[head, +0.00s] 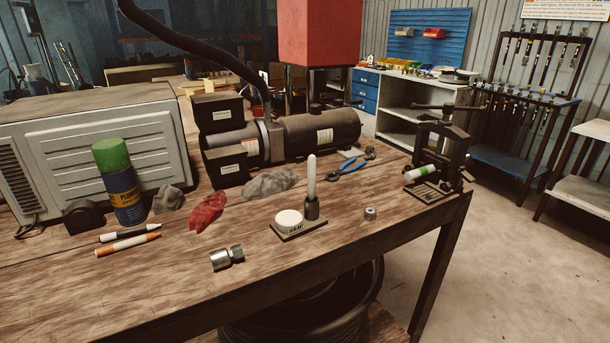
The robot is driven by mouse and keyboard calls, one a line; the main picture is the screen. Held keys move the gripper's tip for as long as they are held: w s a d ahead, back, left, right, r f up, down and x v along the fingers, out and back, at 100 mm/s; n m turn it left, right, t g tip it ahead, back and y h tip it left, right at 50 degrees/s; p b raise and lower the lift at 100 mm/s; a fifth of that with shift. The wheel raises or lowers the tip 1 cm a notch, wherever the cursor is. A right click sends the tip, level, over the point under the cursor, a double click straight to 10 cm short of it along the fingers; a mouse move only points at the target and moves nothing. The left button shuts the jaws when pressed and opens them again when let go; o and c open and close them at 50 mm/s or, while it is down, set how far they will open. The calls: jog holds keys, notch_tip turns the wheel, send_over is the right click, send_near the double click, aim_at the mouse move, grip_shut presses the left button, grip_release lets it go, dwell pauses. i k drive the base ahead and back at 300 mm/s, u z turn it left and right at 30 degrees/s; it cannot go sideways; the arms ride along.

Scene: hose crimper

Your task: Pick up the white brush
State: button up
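A slim white upright thing with a rounded top, which looks like the white brush (311,178), stands on the wooden workbench near the middle of the head view. Its lower end is in or joined to a short dark grey cylinder (312,209); I cannot tell which. No bristles can be made out. Just left of it, a round white pad or tin (289,219) sits on a small square base (299,232). My gripper is not in view.
On the workbench (170,285) are a metal fitting (227,258), a small nut (370,213), blue-handled pliers (347,171), a grey rag (270,183), a red rag (207,211), a green-capped can (119,180) and a clamp device (437,150).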

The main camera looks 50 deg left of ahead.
aim_at(311, 159)
jog(key=u, duration=0.6)
jog(key=i, duration=0.75)
jog(key=u, duration=0.85)
